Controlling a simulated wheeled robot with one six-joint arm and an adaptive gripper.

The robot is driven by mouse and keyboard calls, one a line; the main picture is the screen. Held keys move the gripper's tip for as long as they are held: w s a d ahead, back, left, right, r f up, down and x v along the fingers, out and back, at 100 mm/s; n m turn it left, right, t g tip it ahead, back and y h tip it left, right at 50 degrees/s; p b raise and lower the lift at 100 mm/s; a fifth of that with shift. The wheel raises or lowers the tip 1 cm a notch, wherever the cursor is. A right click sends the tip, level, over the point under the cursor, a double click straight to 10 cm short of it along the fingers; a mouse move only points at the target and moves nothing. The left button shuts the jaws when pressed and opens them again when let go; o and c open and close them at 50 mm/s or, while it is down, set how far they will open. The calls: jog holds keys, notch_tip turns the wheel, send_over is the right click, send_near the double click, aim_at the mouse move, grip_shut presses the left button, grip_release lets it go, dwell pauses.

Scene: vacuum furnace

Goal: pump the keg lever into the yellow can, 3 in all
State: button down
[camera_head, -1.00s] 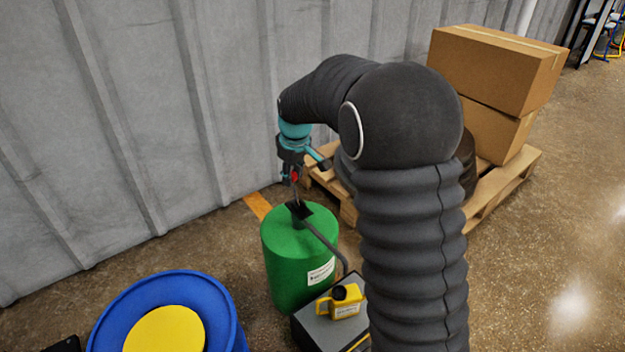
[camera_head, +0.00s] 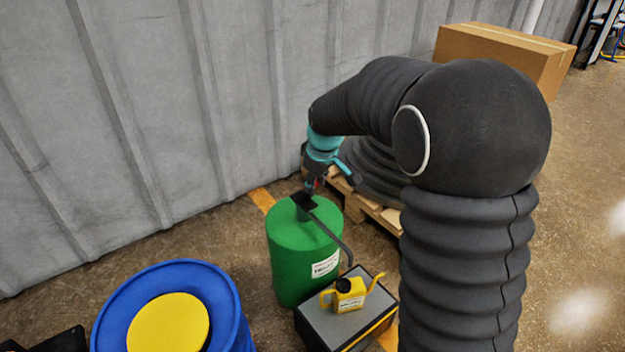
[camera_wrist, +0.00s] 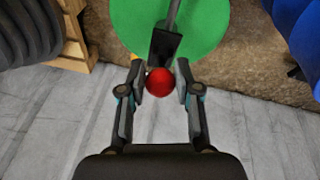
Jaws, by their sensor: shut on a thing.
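The green keg (camera_head: 296,250) stands on the floor near the wall, with a black pump head and a grey spout tube (camera_head: 330,235) bending down to the right. My gripper (camera_head: 312,190) is at the top of the keg. In the wrist view my gripper (camera_wrist: 159,83) is shut on the red ball knob (camera_wrist: 159,82) of the keg lever, with one finger on each side. The yellow can (camera_head: 349,294) stands upright on a grey-topped box, its spout pointing right. Whether liquid flows cannot be told.
The grey-topped box (camera_head: 372,316) stands right of the keg. A blue drum (camera_head: 225,300) with a yellow lid is at the front left. A wooden pallet (camera_head: 378,214) and a cardboard box (camera_head: 505,52) are behind my arm. The corrugated wall (camera_head: 130,120) is close behind the keg.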

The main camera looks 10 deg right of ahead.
jog(key=shift+s+f, duration=0.4)
jog(key=shift+f, duration=0.15)
jog(key=c, duration=0.8)
grip_release()
jog(key=shift+a, duration=0.1)
jog(key=shift+w+r, duration=0.1)
jog(key=shift+r, duration=0.05)
jog(key=shift+r, duration=0.1)
jog(key=shift+d+r, duration=0.2)
jog(key=v, duration=1.1)
jog(key=shift+r, duration=0.2)
